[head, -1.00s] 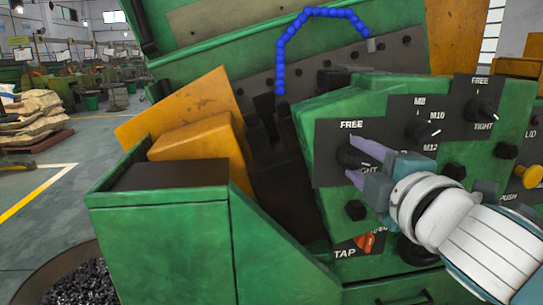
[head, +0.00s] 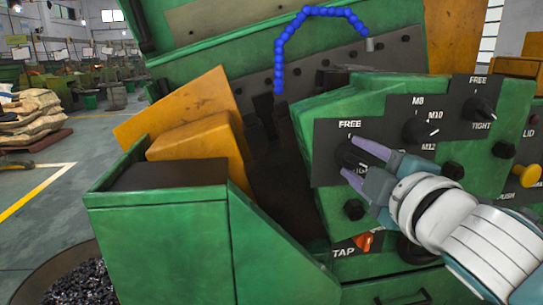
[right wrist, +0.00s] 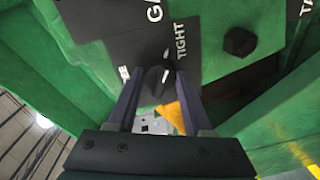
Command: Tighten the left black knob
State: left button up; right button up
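The left black knob (head: 347,153) sits on a dark plate marked FREE and TIGHT, at the left of the green control panel in the head view. My right gripper (head: 348,155) reaches it from the right, with its fingers on either side of the knob. In the right wrist view the knob (right wrist: 157,82) lies between the open fingertips (right wrist: 157,76), with a small gap seeming to show at each side. Its white mark (right wrist: 167,75) is on the side near the word TIGHT. My left gripper is not in view.
A selector knob (head: 420,130) marked M8, M10, M12 and another FREE/TIGHT knob (head: 480,108) stand to the right. A black bolt (head: 353,209) and a red TAP switch (head: 364,241) are below. A yellow button (head: 527,175) is at the far right.

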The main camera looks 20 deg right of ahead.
jog(key=o, duration=0.4)
jog(key=shift+o, duration=0.2)
jog(key=v, duration=1)
jog(key=shift+r, duration=0.1)
